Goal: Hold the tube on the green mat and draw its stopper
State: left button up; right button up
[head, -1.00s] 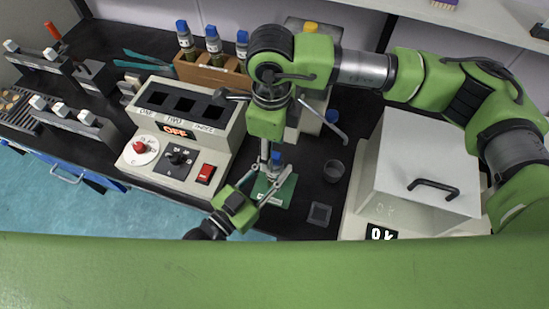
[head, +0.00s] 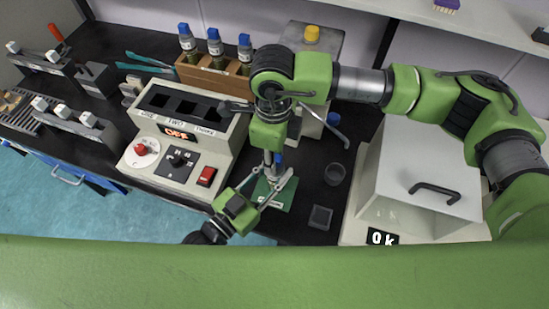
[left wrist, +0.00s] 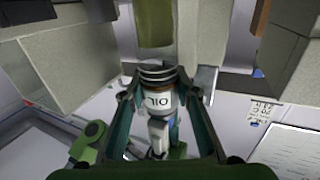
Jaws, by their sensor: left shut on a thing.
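The tube stands over the green mat (head: 279,198) in the head view, with its blue stopper (head: 278,158) at the top and its body mostly hidden. My left gripper (head: 273,184), coming in from the lower left, is shut on the tube. In the left wrist view, which looks upside down, the tube's white OIL label (left wrist: 160,101) shows between the left fingers. My right gripper (head: 269,158) points down from above, its fingers at the stopper. A pale fingertip (left wrist: 158,136) shows beside the blue there. I cannot tell whether the right fingers touch the stopper.
A heater block (head: 190,140) with a red knob and an OFF display stands left. A wooden rack (head: 213,79) of blue-capped bottles is behind it. A dark cup (head: 334,174) and small dark tray (head: 320,217) lie right of the mat, before a large pale box (head: 425,195).

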notch_tip(320, 180, up, 15)
dwell(0.9)
jog(key=shift+f, duration=0.1)
pick_arm(q)
jog(key=o, duration=1.3)
jog(key=shift+s+a, duration=0.1)
jog(key=v, duration=1.1)
jog(key=shift+s+a, duration=0.25)
jog(key=shift+a, duration=0.05)
